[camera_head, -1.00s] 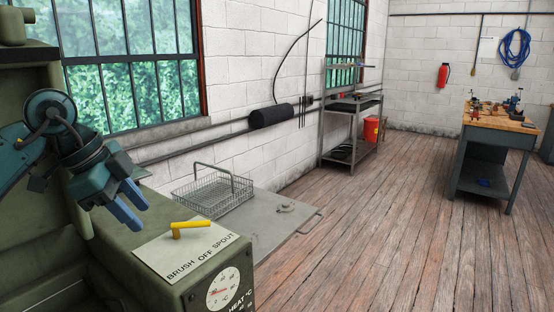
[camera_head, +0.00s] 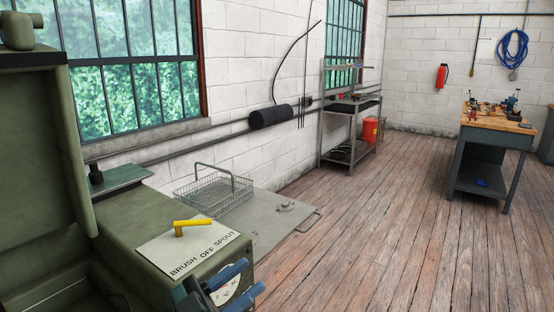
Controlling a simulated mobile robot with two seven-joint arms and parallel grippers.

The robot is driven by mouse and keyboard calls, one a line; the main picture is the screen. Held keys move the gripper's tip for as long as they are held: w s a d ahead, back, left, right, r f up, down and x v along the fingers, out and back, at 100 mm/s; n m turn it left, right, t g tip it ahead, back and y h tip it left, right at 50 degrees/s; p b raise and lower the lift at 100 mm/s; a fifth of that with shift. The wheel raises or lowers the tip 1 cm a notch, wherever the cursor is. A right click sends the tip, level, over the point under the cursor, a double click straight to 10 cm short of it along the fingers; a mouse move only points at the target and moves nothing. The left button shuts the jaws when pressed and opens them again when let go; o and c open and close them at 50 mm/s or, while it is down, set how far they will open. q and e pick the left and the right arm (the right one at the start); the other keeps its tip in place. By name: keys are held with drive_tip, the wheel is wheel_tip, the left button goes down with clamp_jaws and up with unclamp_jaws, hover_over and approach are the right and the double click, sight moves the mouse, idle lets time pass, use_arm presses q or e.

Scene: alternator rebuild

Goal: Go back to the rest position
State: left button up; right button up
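My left gripper (camera_head: 255,276) is low in the head view, in front of the green machine's dial face (camera_head: 228,297). Its two blue fingers point right and stand apart, with part of the dial showing between them. It holds nothing that I can see. The rest of the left arm is mostly below the frame. My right gripper is not in view.
The green machine (camera_head: 130,222) fills the lower left, with a yellow handle (camera_head: 192,225) on its "BRUSH OFF SPOUT" plate (camera_head: 205,250). A wire basket (camera_head: 213,190) sits behind on a grey surface (camera_head: 262,218). A workbench (camera_head: 492,130) stands right; the wooden floor between is clear.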

use_arm(q)
drive_tip(key=a+f+n+t+y, duration=0.4)
drive_tip(key=f+n+t+y, duration=0.2)
drive_tip(key=f+n+y, duration=0.3)
drive_tip(key=s+a+f+n+g+y, duration=0.1)
drive_tip(key=s+a+f+g+y, duration=0.1)
drive_tip(key=s+f, duration=0.5)
drive_tip(key=s+a+f+n+g+y, duration=0.2)
drive_tip(key=s+f+g+y, duration=0.2)
drive_tip(key=s+f, duration=0.4)
wheel_tip(320, 180, down, 5)
drive_tip(key=shift+a+f+g+y, duration=0.1)
drive_tip(key=shift+a+g+y, duration=0.25)
drive_tip(key=shift+y, duration=0.35)
